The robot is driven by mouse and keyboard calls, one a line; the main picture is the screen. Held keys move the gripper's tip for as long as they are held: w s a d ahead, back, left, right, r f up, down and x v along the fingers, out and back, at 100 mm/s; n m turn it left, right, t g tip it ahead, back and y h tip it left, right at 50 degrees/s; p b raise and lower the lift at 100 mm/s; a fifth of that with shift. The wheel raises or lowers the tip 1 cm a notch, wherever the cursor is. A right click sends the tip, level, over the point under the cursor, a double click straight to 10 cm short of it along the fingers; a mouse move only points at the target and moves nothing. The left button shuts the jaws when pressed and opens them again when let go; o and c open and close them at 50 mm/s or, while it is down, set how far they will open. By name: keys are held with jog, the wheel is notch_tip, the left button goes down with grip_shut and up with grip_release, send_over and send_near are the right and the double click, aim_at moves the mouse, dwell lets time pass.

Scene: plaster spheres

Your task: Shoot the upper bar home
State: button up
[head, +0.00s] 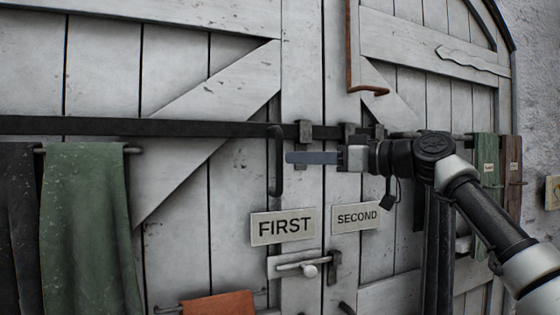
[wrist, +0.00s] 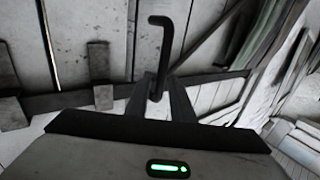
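The upper bar (head: 190,128) is a long dark flat bar lying level across the white doors. Its dark bent handle (head: 276,165) hangs down left of the first bracket (head: 305,130). My gripper (head: 291,158) points left, its fingertips close to the handle's right side. In the wrist view the handle (wrist: 165,45) rises between the two parted fingers of my gripper (wrist: 160,78), and the bar (wrist: 65,100) runs behind them. The fingers look open; I cannot tell whether they touch the handle. More brackets (head: 348,133) sit right of the first.
Signs reading FIRST (head: 283,226) and SECOND (head: 357,217) hang below the bar. A smaller bolt with a pale knob (head: 309,270) is lower down. A green cloth (head: 85,225) hangs at left, other cloths (head: 487,190) at right. A rusty rod (head: 352,50) hangs above my gripper.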

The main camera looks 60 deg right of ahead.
jog(key=s, duration=0.8)
jog(key=shift+d, duration=0.15)
jog(key=w+a+r+n+g+y+p, duration=0.1)
jog(key=w+a+r, duration=0.2)
jog(key=a, duration=0.7)
jog(key=w+a+f+n+g+p, duration=0.1)
jog(key=w+a+f+g, duration=0.2)
jog(key=a, duration=0.9)
jog(key=w+a+f+g+p, duration=0.15)
jog(key=w+a+f, duration=0.3)
jog(key=a, duration=0.75)
jog(key=a+f+m+g+p, duration=0.1)
jog(key=a+f+g, duration=0.2)
jog(key=f, duration=1)
jog(key=a+f+m+g+h+p, duration=0.1)
jog(key=a+f+g, duration=0.3)
jog(key=a+f, duration=0.4)
notch_tip(320, 180, down, 5)
jog(key=shift+s+a+r+h+p, duration=0.15)
jog(key=shift+s+a+h+p, duration=0.15)
jog(key=shift+p, duration=0.1)
